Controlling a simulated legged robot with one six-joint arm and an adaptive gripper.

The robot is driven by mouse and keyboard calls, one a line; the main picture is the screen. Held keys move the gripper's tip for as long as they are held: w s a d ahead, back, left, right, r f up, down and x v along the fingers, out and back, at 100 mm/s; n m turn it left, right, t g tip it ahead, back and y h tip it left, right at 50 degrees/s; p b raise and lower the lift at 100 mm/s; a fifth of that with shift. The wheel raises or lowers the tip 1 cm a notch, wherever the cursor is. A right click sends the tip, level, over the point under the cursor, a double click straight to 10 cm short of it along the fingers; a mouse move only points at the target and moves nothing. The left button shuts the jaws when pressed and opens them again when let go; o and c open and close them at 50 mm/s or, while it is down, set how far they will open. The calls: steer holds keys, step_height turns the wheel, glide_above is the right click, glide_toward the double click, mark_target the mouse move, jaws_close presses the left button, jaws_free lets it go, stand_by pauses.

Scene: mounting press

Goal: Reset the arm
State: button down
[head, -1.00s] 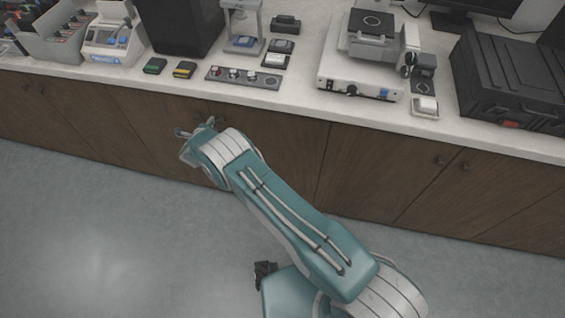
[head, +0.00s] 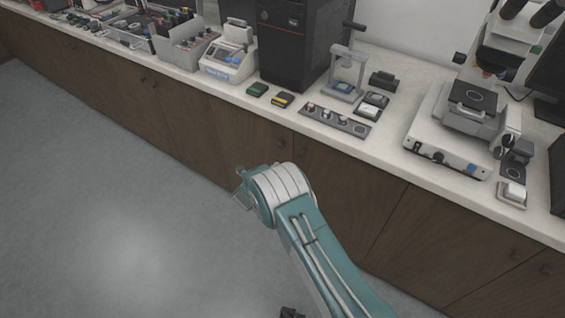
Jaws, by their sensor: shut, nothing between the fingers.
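My arm reaches up from the bottom of the head view in front of the wooden cabinet doors, below the counter edge. Its white and teal wrist covers most of my gripper (head: 241,178), of which only a small part shows at the wrist's left side. My gripper is shut and empty, out over the floor side of the counter and apart from everything on it.
The white counter (head: 385,150) carries a press on a stand (head: 346,72), a strip with several knobs (head: 336,121), a black computer tower (head: 292,45), a white instrument (head: 445,140) and a label-fronted device (head: 229,55). The grey floor (head: 90,200) at left is clear.

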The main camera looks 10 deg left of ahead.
steer(key=shift+v, duration=1.1)
steer(key=w+d+r+n+g+y, duration=0.1)
steer(key=d+r+n+y, duration=0.1)
steer(key=r, duration=0.6)
steer(key=w+d+r+n+y, duration=0.2)
steer(key=r+n, duration=0.1)
steer(key=r, duration=0.6)
steer(key=w+d+r+n+g+y, duration=0.1)
steer(key=d+r+n+y, duration=0.1)
steer(key=r, duration=0.6)
steer(key=s+d+r+n, duration=0.4)
steer(key=d+r, duration=0.1)
steer(key=r, duration=0.3)
steer(key=s+d+r+n+g, duration=0.2)
steer(key=s+d+r+n, duration=0.2)
steer(key=s+d, duration=0.65)
steer(key=s+d+r+n+g, duration=0.35)
steer(key=s+d, duration=0.45)
steer(key=s, duration=0.6)
steer(key=s+d+f+n+h, duration=0.2)
steer(key=s+d, duration=0.3)
steer(key=s, duration=0.5)
steer(key=shift+s+d+f+g+h, duration=0.35)
steer(key=shift+s+f+g+h, duration=0.05)
steer(key=shift+g, duration=0.05)
